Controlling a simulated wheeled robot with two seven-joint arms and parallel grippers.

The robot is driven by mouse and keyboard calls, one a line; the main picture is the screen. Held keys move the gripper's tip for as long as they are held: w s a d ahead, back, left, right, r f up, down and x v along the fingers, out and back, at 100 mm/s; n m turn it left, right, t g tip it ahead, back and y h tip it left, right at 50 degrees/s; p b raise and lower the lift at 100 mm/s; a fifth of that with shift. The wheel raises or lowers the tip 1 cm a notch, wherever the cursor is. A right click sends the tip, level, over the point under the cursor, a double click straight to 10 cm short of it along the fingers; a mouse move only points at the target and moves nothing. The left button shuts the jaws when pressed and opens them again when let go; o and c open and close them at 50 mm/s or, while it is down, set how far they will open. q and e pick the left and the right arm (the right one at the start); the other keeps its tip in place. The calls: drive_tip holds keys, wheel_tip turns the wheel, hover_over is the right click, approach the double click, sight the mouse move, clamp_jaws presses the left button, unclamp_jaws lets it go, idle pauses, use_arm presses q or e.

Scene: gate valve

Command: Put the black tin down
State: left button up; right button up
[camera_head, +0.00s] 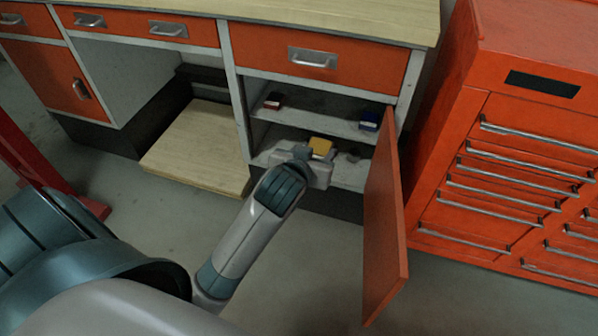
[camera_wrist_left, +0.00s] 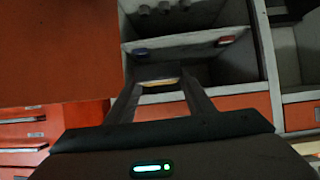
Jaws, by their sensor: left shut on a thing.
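My left gripper (camera_head: 319,154) reaches into the open cabinet, just in front of the lower shelf space. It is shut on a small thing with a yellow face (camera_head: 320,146). In the left wrist view the fingers (camera_wrist_left: 160,88) hold this yellow thing (camera_wrist_left: 158,84) between their tips, with a dark edge around it. Its sides are mostly hidden, so I cannot tell if it is the black tin. A dark thing (camera_head: 352,155) sits on the lower shelf to the right of the gripper. My right gripper is not in view.
The cabinet's orange door (camera_head: 384,225) stands open right of my arm. A red box (camera_head: 273,101) and a blue box (camera_head: 369,121) are on the upper shelf (camera_head: 312,117). The lower shelf (camera_head: 348,176) is partly hidden by my wrist. A red tool chest (camera_head: 500,165) stands right.

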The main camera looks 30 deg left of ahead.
use_arm(q)
drive_tip(key=w+d+r, duration=0.2)
drive_tip(key=r, duration=0.5)
drive_tip(key=w+d+r+m+h, duration=0.1)
drive_tip(key=w+d+r, duration=0.1)
drive_tip(key=r, duration=0.5)
drive_tip(key=w+d+r+m+h, duration=0.1)
drive_tip(key=w+d+r, duration=0.1)
drive_tip(key=r, duration=0.6)
drive_tip(key=shift+d, duration=0.45)
